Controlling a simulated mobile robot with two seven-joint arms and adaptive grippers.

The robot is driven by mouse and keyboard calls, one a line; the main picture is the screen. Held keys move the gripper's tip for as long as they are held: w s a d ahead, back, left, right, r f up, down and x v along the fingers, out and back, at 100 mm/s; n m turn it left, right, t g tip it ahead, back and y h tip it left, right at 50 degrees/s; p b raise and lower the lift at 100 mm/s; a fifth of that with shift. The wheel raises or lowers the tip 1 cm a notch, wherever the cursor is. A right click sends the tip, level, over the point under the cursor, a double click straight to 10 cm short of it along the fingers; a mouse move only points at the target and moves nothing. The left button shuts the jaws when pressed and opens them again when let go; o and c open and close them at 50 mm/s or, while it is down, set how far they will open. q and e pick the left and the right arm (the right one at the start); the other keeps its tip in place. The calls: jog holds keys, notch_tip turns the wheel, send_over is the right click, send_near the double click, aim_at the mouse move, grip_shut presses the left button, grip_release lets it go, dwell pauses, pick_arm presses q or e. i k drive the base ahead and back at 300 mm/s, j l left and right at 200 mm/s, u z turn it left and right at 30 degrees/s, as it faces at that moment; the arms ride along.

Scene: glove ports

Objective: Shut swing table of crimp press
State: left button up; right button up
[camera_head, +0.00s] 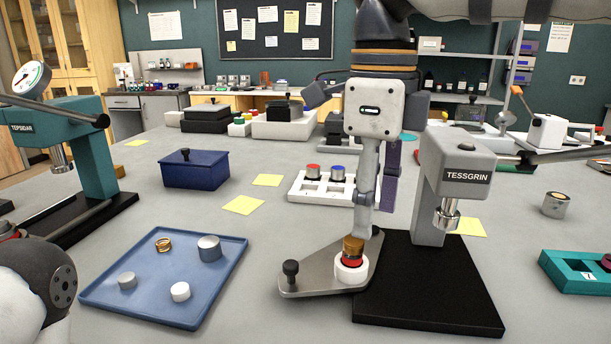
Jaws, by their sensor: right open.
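The grey crimp press (468,162) marked TESSGRIN stands on a black base (430,295) right of centre, its crimp head (447,216) pointing down. Its grey swing table (312,280) is swung out to the left of the base, clear of the head. A black knob (290,270) stands at its left end. A white holder (351,268) on it carries a red piece with a gold cap (353,247). My right gripper (375,218) points down, open, just behind and above the gold cap. I cannot tell whether it touches anything. My left gripper is out of view.
A blue tray (225,275) with small parts lies left of the swing table. A teal press (92,135) with a gauge stands far left. A blue box (195,170), a white rack (310,190) and yellow notes lie behind. A teal tray (560,265) is at right.

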aim_at(322, 272)
jog(key=k, duration=1.3)
